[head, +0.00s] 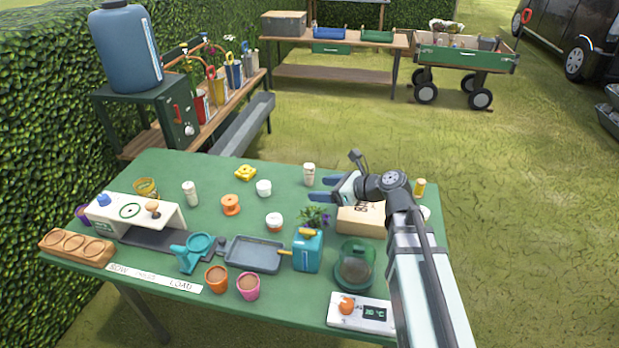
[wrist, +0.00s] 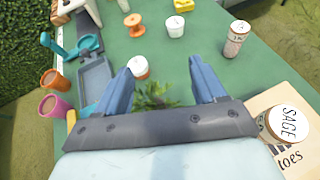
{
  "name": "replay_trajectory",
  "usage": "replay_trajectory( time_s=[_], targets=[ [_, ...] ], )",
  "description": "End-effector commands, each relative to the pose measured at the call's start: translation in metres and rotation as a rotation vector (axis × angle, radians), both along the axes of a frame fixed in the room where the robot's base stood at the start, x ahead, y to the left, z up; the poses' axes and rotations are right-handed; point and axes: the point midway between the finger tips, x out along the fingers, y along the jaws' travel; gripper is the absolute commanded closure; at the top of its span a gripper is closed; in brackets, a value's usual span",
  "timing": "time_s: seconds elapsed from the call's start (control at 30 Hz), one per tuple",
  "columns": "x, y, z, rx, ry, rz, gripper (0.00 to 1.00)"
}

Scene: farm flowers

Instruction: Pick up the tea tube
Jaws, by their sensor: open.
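A slim pale tube with a white lid (head: 309,174) stands upright near the far edge of the green table, just beyond my gripper (head: 318,189) in the head view. In the wrist view this tube (wrist: 235,42) stands ahead and to the right of my gripper (wrist: 162,68), apart from the fingers. Its label is too small to read. A similar pale tube (head: 190,194) stands farther left, so I cannot tell by label which is the tea tube. My gripper is open and empty, above the table, with a plant partly hidden below it.
White pots (head: 264,188), an orange spool (head: 231,205), a grey tray (head: 255,254) and a blue-teal can (head: 308,251) stand around. Green tabletop is bare between the tube and pots.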

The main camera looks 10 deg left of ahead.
Motion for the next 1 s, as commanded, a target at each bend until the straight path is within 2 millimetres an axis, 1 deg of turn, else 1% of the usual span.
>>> replay_trajectory(
  time_s=[0.03, 0.27, 0.4, 0.57, 0.7, 0.77, 1.0],
  targets=[
    [0.003, 0.012, -0.003, -0.007, 0.000, 0.014, 0.30],
    [0.016, 0.051, -0.014, -0.051, -0.033, 0.050, 0.30],
    [0.032, 0.073, -0.022, -0.113, -0.147, 0.089, 0.30],
    [0.049, 0.086, -0.028, -0.188, -0.305, 0.137, 0.30],
    [0.067, 0.092, -0.032, -0.268, -0.473, 0.185, 0.30],
    [0.076, 0.092, -0.033, -0.312, -0.559, 0.211, 0.30],
    [0.116, 0.088, -0.033, -0.539, -0.968, 0.340, 0.30]
  ],
)
